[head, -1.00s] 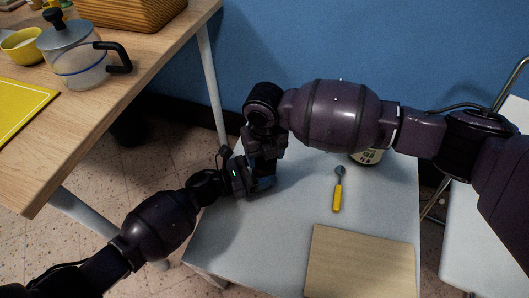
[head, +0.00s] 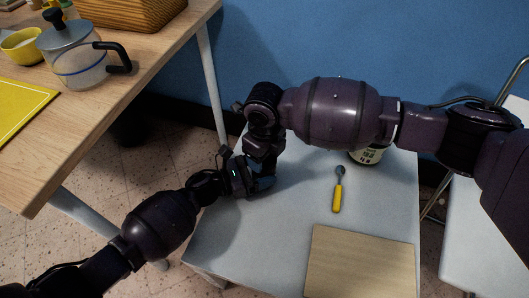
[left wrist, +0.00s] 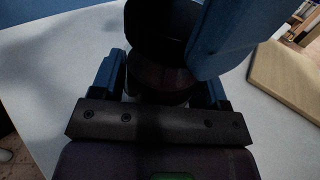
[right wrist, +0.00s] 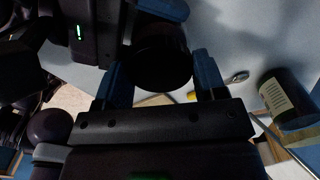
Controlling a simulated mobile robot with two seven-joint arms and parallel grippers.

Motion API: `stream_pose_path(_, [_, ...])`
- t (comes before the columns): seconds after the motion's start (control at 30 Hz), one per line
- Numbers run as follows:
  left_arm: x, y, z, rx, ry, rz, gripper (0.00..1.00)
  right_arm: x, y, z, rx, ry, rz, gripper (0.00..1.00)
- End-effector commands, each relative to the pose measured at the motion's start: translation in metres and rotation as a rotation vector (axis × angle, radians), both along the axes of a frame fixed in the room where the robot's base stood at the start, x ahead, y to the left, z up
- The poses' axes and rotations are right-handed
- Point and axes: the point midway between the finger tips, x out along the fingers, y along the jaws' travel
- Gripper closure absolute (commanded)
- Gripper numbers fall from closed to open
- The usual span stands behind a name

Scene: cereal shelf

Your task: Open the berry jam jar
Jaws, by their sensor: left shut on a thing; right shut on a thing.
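The berry jam jar (left wrist: 160,86) shows in the left wrist view as a dark, reddish round body. My left gripper (head: 262,184) is shut around its sides, low over the table. The jar's dark lid (right wrist: 160,66) shows in the right wrist view between the blue fingers of my right gripper (right wrist: 158,80), which is shut on it from above. In the head view the two grippers meet at the table's left side and hide the jar. I cannot tell whether the lid is loose from the jar.
The white table (head: 300,200) holds a yellow-handled tool (head: 338,190), a wooden board (head: 360,262) at the front right and a dark labelled jar (head: 367,156) partly behind my right arm. A wooden table (head: 110,110) with a glass pot (head: 80,60) stands at left.

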Motion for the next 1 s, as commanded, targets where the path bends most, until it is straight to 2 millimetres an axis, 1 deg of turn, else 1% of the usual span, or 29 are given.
stream_pose_path(0.23, [0.0,0.0,0.0,0.0,0.0,0.0,0.98,0.0,0.0,0.002,0.001,-0.001,-0.001,0.64])
stream_pose_path(1.0, [0.0,0.0,0.0,0.0,0.0,0.0,0.98,0.0,0.0,0.022,0.0,0.0,-0.001,0.64])
